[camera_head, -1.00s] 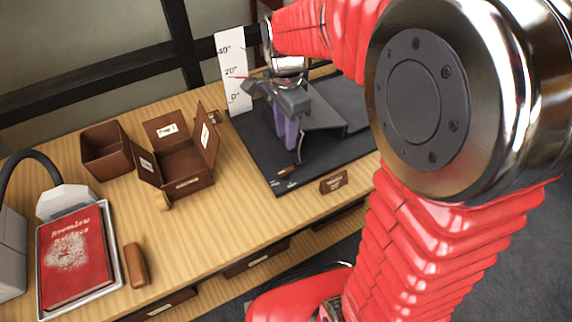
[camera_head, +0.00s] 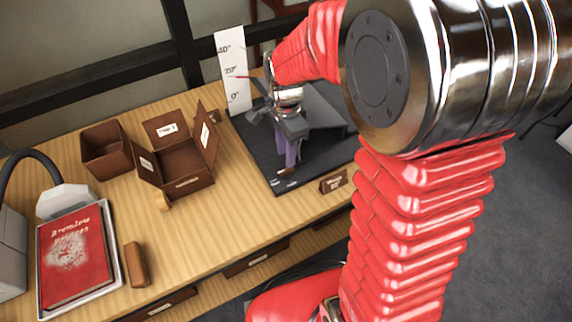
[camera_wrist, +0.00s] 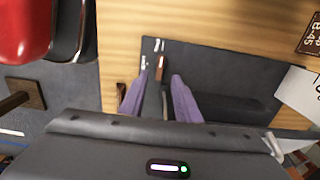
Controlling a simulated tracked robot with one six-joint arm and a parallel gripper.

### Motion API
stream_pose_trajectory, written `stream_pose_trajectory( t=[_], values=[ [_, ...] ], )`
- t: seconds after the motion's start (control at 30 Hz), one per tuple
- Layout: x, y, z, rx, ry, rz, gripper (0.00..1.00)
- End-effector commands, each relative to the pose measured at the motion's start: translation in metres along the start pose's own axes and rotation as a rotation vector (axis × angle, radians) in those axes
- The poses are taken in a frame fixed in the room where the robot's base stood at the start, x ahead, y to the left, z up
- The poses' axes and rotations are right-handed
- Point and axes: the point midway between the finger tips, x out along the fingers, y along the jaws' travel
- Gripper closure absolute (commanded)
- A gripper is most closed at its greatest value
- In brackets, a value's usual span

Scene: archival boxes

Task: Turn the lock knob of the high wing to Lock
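The brown lock knob (camera_head: 286,171) sits at the front left corner of the dark base plate (camera_head: 263,160), beside small white marks too small to read. In the wrist view the knob (camera_wrist: 159,68) lies just beyond and between the two purple fingertips. My gripper (camera_head: 287,163) is open and points down at the knob; its fingers (camera_wrist: 158,82) stand apart on either side of a dark strip. I cannot tell whether they touch the knob. The dark grey wing (camera_head: 327,118) slopes up on the plate, partly hidden behind my gripper and arm.
A white angle board (camera_head: 234,80) with a red pointer near 20° stands behind the plate. A brown label block (camera_head: 333,182) lies at the plate's front. Open brown boxes (camera_head: 182,172), a red book (camera_head: 76,257) and a brown piece (camera_head: 136,265) are to the left.

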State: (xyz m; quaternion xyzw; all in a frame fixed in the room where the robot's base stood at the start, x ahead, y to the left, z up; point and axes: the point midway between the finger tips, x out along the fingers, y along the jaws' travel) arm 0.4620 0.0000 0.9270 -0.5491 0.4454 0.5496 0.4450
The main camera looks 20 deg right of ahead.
Motion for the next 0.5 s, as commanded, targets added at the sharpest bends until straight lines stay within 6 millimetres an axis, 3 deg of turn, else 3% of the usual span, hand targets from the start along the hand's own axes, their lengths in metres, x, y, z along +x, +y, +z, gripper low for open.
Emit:
stream_pose_trajectory(
  t=[0.3, 0.5],
  values=[
    [0.048, 0.001, 0.000, 0.000, -0.001, 0.003, 0.70],
    [0.061, 0.000, 0.000, 0.000, 0.000, 0.000, 0.70]
  ],
)
